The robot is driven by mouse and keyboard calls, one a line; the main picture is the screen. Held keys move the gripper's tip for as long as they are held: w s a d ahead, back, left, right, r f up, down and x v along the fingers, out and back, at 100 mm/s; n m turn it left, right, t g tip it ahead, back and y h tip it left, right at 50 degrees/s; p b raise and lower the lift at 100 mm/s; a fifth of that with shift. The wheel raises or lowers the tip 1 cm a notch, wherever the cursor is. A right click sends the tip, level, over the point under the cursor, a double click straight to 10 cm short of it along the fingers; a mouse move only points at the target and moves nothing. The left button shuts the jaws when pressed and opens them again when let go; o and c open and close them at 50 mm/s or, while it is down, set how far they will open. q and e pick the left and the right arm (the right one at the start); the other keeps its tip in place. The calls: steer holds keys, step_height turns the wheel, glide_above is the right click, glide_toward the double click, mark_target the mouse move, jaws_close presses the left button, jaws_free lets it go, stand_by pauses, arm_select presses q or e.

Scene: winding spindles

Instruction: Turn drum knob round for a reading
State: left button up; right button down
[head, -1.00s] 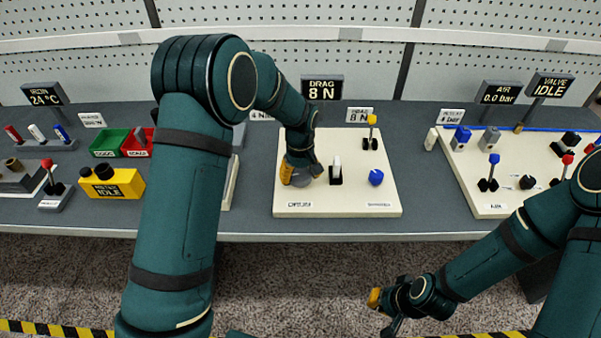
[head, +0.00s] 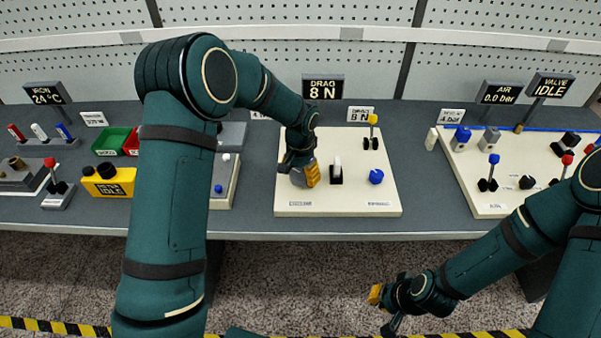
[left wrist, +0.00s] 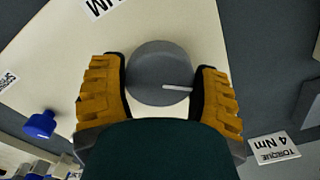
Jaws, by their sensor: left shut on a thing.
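The grey drum knob (head: 298,180) sits at the left front of the cream panel (head: 345,205). My left gripper (head: 304,173) comes down over it from behind, shut on it, and hides part of it. In the left wrist view the round knob (left wrist: 158,66) lies between the two orange-padded fingers (left wrist: 160,88), and its white pointer line points to the right. The display behind the panel (head: 323,87) reads DRAG 8 N. My right gripper (head: 383,308) hangs in front of the table with its fingers apart and empty.
On the same panel stand a white-tipped lever (head: 337,170), a blue knob (head: 376,177) and a yellow-tipped lever (head: 373,128). A panel with levers and knobs (head: 490,208) is at the right.

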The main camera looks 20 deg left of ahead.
mark_target(300, 173)
arm_select(q)
steer(key=m, duration=0.3)
steer(key=shift+m, duration=0.4)
steer(key=m+p, duration=0.1)
steer(key=m, duration=0.2)
steer(key=shift+w+m, duration=0.1)
steer(key=shift+m, duration=0.2)
steer(key=m, duration=0.3)
steer(key=shift+a+m+p, duration=0.1)
steer(key=shift+m+p, duration=0.2)
steer(key=shift+p, duration=0.1)
steer(key=shift+m+p, duration=0.45)
steer(key=shift+m, duration=1.35)
steer(key=o, duration=1.2)
step_height(300, 173, up, 12)
